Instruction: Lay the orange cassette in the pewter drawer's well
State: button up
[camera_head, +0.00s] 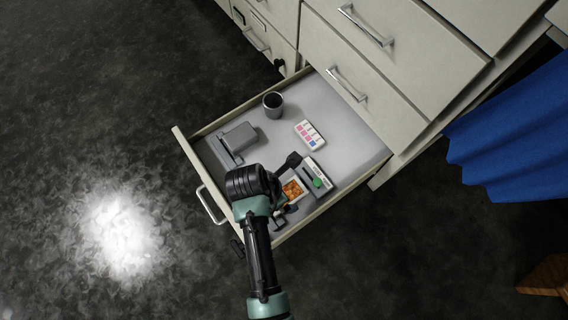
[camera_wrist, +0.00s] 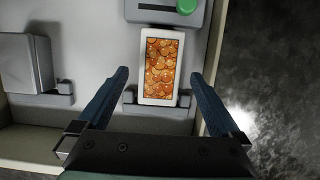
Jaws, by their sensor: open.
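The orange cassette (camera_wrist: 161,66), a white-framed rectangle with an orange patterned face, shows inside the open drawer (camera_head: 217,125). It also shows in the head view (camera_head: 293,190), partly covered by my gripper. My gripper (camera_wrist: 160,76) is open, with one finger on each side of the cassette and a gap at both sides. The cassette's near end is between two small posts of a grey holder (camera_wrist: 129,98). I cannot tell whether it rests in the holder or hovers above it. The drawer has pale sides and a grey floor; no well is clearly marked.
A green-knobbed grey device (camera_head: 317,181) lies just beyond the cassette. A grey block (camera_head: 238,138), a dark cup (camera_head: 273,104) and a white case with pink squares (camera_head: 309,135) are also in the drawer. Closed drawers (camera_head: 375,65) rise behind; a blue cloth (camera_head: 515,130) hangs right.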

jog(key=p+v, duration=0.5)
jog(key=v, duration=0.4)
jog(key=shift+r, duration=0.2)
jog(key=w+a+r+m+t+y, duration=0.2)
jog(key=w+r+m+t, duration=0.3)
jog(key=w+r, duration=0.7)
jog(key=w+r+m+t, duration=0.4)
jog(key=r, duration=0.8)
jog(key=w+r+m+t, duration=0.4)
jog(key=w+r, duration=0.1)
jog(key=r, duration=0.8)
notch_tip(320, 180, up, 17)
jog(key=s+d+m+t, duration=0.2)
jog(key=s+m+t, duration=0.1)
jog(key=m+t, duration=0.2)
jog(key=s+d+r+m+t, duration=0.1)
jog(key=s+r+m+t, duration=0.2)
jog(key=s+r, duration=0.3)
jog(key=s+d+r+m+t, duration=0.1)
jog(key=s+r+m+t, duration=0.3)
jog(key=r, duration=0.8)
jog(key=shift+s+d+r+y, duration=0.15)
jog(key=shift+s+d+y, duration=0.25)
jog(key=shift+s, duration=0.65)
